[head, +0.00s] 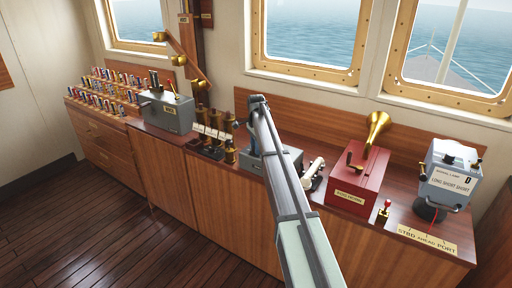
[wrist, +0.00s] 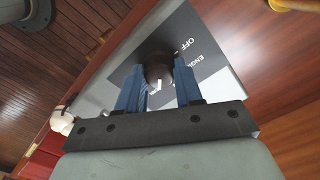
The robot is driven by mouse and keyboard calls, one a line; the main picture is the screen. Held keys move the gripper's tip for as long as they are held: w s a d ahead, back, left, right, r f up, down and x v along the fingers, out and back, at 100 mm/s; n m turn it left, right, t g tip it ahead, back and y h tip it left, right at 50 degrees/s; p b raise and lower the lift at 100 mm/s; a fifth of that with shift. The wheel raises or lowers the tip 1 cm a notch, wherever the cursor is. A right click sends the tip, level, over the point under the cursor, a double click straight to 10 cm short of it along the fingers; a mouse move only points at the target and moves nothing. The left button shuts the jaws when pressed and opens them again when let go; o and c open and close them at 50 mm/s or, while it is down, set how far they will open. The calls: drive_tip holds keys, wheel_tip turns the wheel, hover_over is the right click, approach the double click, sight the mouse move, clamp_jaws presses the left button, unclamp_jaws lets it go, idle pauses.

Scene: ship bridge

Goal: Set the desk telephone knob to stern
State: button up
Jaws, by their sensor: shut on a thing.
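The desk telephone is a grey box (head: 251,163) on the counter, largely hidden behind my arm in the head view. A white handset (head: 313,172) lies just right of it. In the wrist view its knob (wrist: 157,66) is dark and round with a white mark, set on a dark plate. The labels "OFF" and "ENG…" show beside it; other labels are hidden, and a stern label cannot be read. My gripper (wrist: 159,88) has its blue fingers on both sides of the knob, shut on it. In the head view the fingers are mostly hidden by the arm.
A red box with a brass horn (head: 377,129) and a grey signal lamp (head: 451,172) stand to the right. Brass cylinders (head: 230,151) and a grey box with levers (head: 166,112) stand to the left. Windows are behind the counter.

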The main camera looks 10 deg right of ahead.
drive_tip(key=o, duration=1)
drive_tip(key=shift+o, duration=0.2)
wheel_tip(320, 180, up, 14)
drive_tip(key=shift+f, duration=0.15)
